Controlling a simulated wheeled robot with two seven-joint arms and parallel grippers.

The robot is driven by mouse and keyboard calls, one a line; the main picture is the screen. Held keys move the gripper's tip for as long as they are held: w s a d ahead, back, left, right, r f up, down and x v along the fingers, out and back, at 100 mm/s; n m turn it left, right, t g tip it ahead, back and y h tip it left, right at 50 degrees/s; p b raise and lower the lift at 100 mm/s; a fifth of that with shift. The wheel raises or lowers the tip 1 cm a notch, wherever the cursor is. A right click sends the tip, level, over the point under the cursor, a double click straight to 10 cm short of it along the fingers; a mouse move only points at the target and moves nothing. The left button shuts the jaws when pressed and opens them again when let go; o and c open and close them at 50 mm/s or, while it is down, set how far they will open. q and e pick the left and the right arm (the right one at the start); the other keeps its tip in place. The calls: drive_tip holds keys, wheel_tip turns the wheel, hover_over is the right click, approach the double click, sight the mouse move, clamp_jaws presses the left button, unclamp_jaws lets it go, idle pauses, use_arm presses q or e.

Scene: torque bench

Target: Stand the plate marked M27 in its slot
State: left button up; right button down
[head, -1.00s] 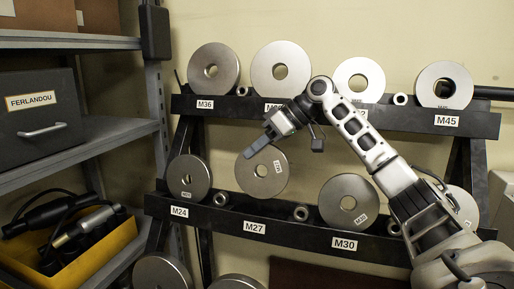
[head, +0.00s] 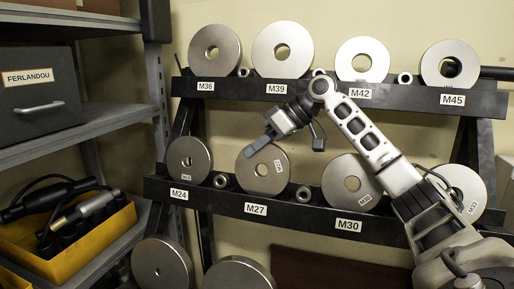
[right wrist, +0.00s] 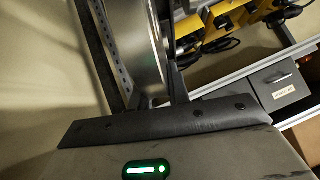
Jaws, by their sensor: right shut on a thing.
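The plate marked M27 (head: 262,169) is a round steel disc with a centre hole and a small tilted tag on its face. It stands on the lower rack rail above the M27 label (head: 256,209), about level with its neighbours. I cannot tell if its hidden lower edge is fully seated. My right gripper (head: 269,137) is shut on the plate's upper edge, reaching down from the upper right. In the right wrist view the plate shows nearly edge-on as a bright curved rim (right wrist: 145,45). My left gripper is out of view.
Plates M24 (head: 189,160) and M30 (head: 351,181) stand on either side, with small steel collars (head: 221,180) between. The upper rail (head: 330,91) holds several plates behind my arm. Metal shelving (head: 110,125) with a yellow bin (head: 70,250) stands at left.

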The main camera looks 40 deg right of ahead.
idle(0.8)
drive_tip(key=c, duration=1.2)
unclamp_jaws()
drive_tip(key=shift+c, duration=0.2)
drive_tip(key=shift+f, duration=0.5)
drive_tip(key=v, duration=1.6)
drive_tip(key=shift+r+p, duration=0.3)
drive_tip(key=shift+p, duration=0.15)
drive_tip(key=shift+s, duration=0.2)
